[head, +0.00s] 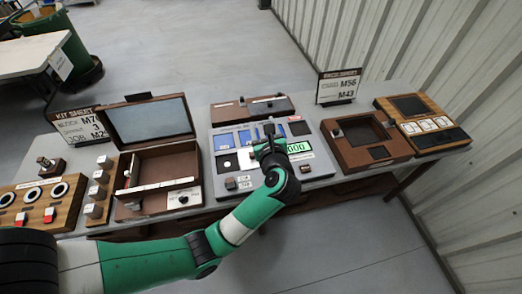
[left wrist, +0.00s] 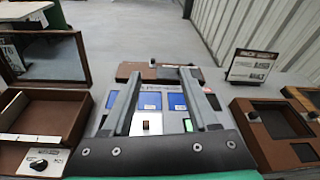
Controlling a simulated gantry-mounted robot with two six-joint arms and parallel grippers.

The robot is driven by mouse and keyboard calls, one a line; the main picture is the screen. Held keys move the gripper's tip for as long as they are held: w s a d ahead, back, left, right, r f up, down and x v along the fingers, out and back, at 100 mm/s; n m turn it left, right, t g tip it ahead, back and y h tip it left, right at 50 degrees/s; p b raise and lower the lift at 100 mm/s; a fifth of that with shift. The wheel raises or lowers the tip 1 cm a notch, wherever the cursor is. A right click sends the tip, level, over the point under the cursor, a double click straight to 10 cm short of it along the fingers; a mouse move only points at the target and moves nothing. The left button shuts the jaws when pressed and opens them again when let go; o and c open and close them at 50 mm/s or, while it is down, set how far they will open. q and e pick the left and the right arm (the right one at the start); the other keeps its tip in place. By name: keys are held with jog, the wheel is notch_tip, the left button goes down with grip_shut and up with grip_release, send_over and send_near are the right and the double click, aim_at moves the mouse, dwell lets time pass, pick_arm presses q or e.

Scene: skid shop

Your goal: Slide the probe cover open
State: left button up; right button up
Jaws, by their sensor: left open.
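A grey panel (head: 222,185) stands mid-table, with blue windows (head: 243,137), a lit green display (head: 299,147) and small knobs. I cannot tell which part is the probe cover. My left gripper (head: 268,140) is over the middle of this panel and hides part of it. Nothing is held. My right gripper is not in view.
An open brown case (head: 130,206) with a raised lid is left of the panel. A low brown box (head: 226,112) lies behind it. A brown tray (head: 343,152) and a wooden board (head: 440,147) are to the right. A sign (head: 338,87) stands at the back.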

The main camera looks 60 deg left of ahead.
pick_arm(q)
notch_tip(320, 180, down, 14)
jog(key=r+h+b, duration=0.1)
jog(key=b, duration=0.3)
jog(key=m+g+b, duration=0.1)
jog(key=b, duration=0.4)
send_near(252, 154)
jog(key=shift+s+d+r, duration=0.15)
jog(key=shift+d+r, duration=0.05)
jog(key=shift+d, duration=0.35)
jog(key=shift+s, duration=0.1)
jog(key=shift+r, duration=0.15)
jog(key=shift+a, duration=0.15)
jog(key=b+x, duration=0.2)
jog(key=x, duration=0.3)
jog(key=b+x, duration=0.2)
jog(key=x, duration=0.3)
jog(key=shift+a+f, duration=0.15)
jog(key=shift+f, duration=0.2)
jog(key=shift+w+a, duration=0.3)
jog(key=shift+a, duration=0.1)
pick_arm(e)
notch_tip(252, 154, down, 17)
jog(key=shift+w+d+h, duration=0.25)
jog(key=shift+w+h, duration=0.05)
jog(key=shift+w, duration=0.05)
